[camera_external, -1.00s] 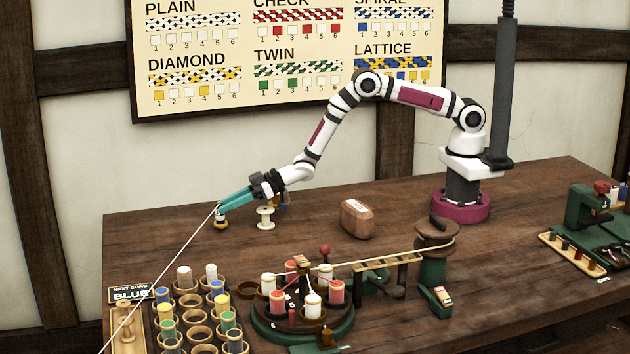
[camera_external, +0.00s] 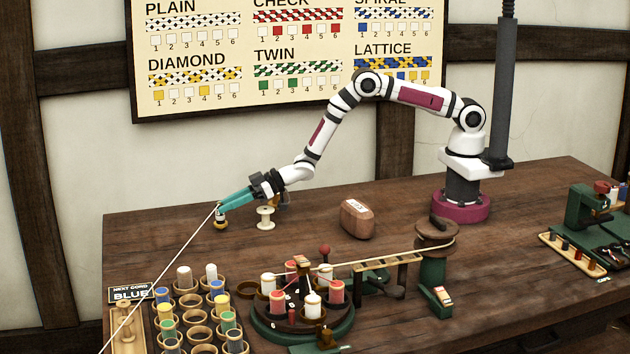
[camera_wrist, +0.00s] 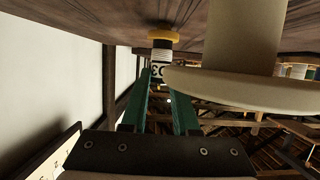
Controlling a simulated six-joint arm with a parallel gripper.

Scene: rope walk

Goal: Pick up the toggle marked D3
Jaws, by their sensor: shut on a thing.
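The toggle marked D3 (camera_wrist: 162,54) shows in the wrist view with a yellow flange, a pale ribbed body and a label reading D3, inverted. My gripper (camera_wrist: 161,74) has its two teal fingers shut on its labelled part. In the external view, my gripper (camera_external: 221,209) is low over the far left of the table, with the toggle (camera_external: 221,223) below its tips. The flange end is at or close to the tabletop; I cannot tell whether it touches. The fingers hide part of the toggle.
A cream spool (camera_external: 265,218) stands just right of my gripper and looms large in the wrist view (camera_wrist: 240,85). A thin white cord (camera_external: 160,279) runs from near my fingertips down to the left. A wooden block (camera_external: 356,219) and a round green stand (camera_external: 341,329) lie further right.

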